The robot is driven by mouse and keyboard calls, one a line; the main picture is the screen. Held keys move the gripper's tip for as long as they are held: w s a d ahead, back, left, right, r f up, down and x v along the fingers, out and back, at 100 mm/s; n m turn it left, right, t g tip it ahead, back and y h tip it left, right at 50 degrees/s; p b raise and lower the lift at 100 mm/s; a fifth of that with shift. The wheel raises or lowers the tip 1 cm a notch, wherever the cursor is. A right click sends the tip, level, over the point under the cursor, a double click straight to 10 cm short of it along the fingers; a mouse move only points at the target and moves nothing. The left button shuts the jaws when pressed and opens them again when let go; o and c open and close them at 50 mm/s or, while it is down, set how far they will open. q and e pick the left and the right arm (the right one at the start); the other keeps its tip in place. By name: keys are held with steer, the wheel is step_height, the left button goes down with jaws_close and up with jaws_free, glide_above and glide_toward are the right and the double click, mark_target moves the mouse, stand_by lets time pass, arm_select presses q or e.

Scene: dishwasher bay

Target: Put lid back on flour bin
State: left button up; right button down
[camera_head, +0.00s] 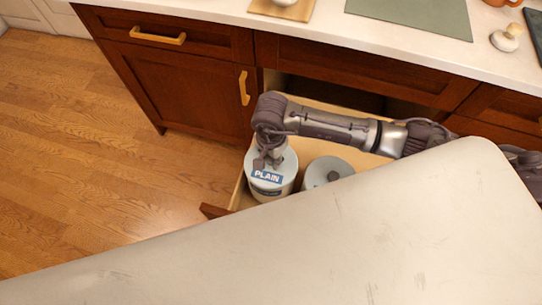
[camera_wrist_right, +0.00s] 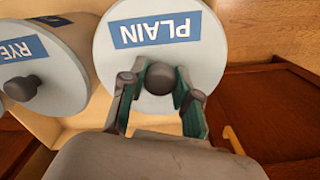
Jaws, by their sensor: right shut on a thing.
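A round pale lid labelled PLAIN (camera_head: 266,177) with a dark knob is at the top of a pale flour bin (camera_head: 270,194) in the open drawer. My right gripper (camera_head: 262,161) reaches down over this lid and is shut on its knob. The right wrist view shows the two fingers (camera_wrist_right: 160,92) on either side of the knob, with the PLAIN lid (camera_wrist_right: 205,65) filling the middle. The lid lines up with the bin, but I cannot tell whether it is fully seated. My left gripper is not in view.
A second lidded bin (camera_head: 329,170), labelled RYE (camera_wrist_right: 20,47), stands beside it in the wooden drawer (camera_head: 238,192). Dark cabinets (camera_head: 190,70) and a pale counter (camera_head: 330,35) lie behind. The wooden floor (camera_head: 90,140) at left is clear.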

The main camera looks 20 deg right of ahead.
stand_by(0.6)
stand_by(0.3)
steer(key=c, duration=0.8)
jaws_free()
steer(key=shift+o, duration=0.5)
steer(key=o, duration=0.4)
steer(key=shift+r+p, duration=2.1)
steer(key=shift+r, duration=1.4)
